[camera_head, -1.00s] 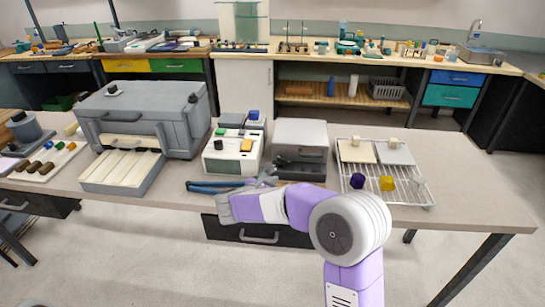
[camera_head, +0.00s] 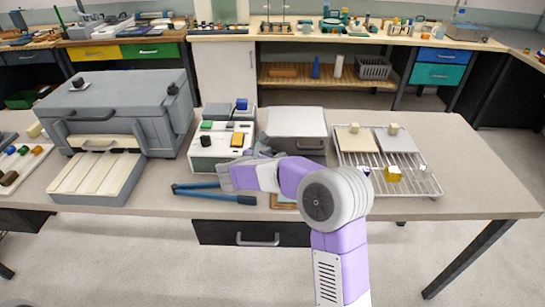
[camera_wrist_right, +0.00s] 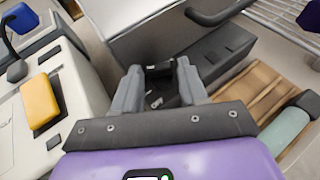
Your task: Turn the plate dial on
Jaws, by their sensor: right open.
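A silver-grey box with a dark front panel (camera_head: 293,125), which looks like the plate unit, stands on the bench right of a white device. In the right wrist view its dark grey front (camera_wrist_right: 205,65) lies just beyond my right gripper (camera_wrist_right: 158,78). The two grey fingers are apart, with a small dark part between their tips. This may be the dial, but its setting cannot be read. In the head view my right forearm and wrist (camera_head: 255,176) cross the front of the bench, and the fingertips are mostly hidden. My left gripper is not in view.
The white device (camera_head: 217,155) with coloured buttons stands left of the plate unit. Blue-handled tongs (camera_head: 222,195) lie in front of it. A wire rack (camera_head: 420,186) with two plates and small blocks is to the right. A large grey furnace-like box (camera_head: 120,105) is at left.

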